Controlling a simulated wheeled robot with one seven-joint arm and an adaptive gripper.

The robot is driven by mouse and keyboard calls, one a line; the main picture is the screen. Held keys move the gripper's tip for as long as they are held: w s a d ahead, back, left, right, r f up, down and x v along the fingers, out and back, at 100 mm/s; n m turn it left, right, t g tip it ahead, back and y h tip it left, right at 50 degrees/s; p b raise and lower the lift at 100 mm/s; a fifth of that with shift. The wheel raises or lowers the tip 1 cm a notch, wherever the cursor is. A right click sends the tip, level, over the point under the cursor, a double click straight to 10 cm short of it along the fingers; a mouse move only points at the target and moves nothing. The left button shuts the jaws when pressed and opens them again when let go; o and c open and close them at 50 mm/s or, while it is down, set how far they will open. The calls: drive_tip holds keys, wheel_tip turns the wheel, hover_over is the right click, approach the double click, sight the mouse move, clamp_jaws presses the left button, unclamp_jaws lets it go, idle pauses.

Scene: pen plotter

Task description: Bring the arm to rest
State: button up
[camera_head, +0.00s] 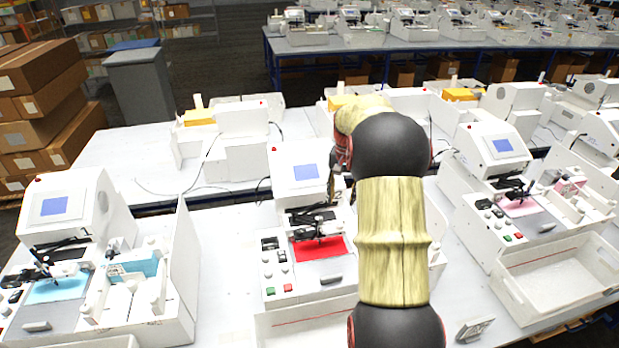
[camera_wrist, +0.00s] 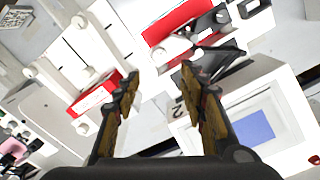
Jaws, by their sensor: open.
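My arm rises in front of the middle pen plotter (camera_head: 290,190) in the head view, its end bent over toward the plotter's screen. My gripper (camera_head: 337,185) is partly hidden behind the arm there. In the wrist view my gripper (camera_wrist: 161,76) is open, its two brown-padded fingers apart with nothing held between them. The middle plotter's white housing (camera_wrist: 285,95) and blue screen (camera_wrist: 255,125) lie beyond the right finger. A red sheet (camera_head: 320,248) lies on the plotter's bed under a black pen arm; it also shows in the wrist view (camera_wrist: 180,20).
Similar plotters stand at left with a blue sheet (camera_head: 57,290) and at right with a pink sheet (camera_head: 522,207). A small grey object (camera_head: 474,328) lies front right. Cardboard boxes (camera_head: 40,110) are stacked at left.

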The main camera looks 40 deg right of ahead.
drive_tip(key=s+a+n+t+b, duration=0.2)
drive_tip(key=s+a+n+b, duration=0.2)
drive_tip(key=a, duration=1)
drive_tip(key=s+a+n+t+b, duration=0.1)
drive_tip(key=s+a+n+b, duration=0.3)
drive_tip(key=s+a, duration=0.5)
drive_tip(key=s+a+n+t+b, duration=0.2)
drive_tip(key=s+a+n+b, duration=0.2)
drive_tip(key=a, duration=1.4)
drive_tip(key=s+b, duration=0.2)
drive_tip(key=s, duration=0.1)
drive_tip(key=shift+a+t, duration=0.3)
drive_tip(key=shift+a, duration=0.1)
drive_tip(key=shift+s+r, duration=0.1)
drive_tip(key=shift+r, duration=0.05)
drive_tip(key=shift+c, duration=0.4)
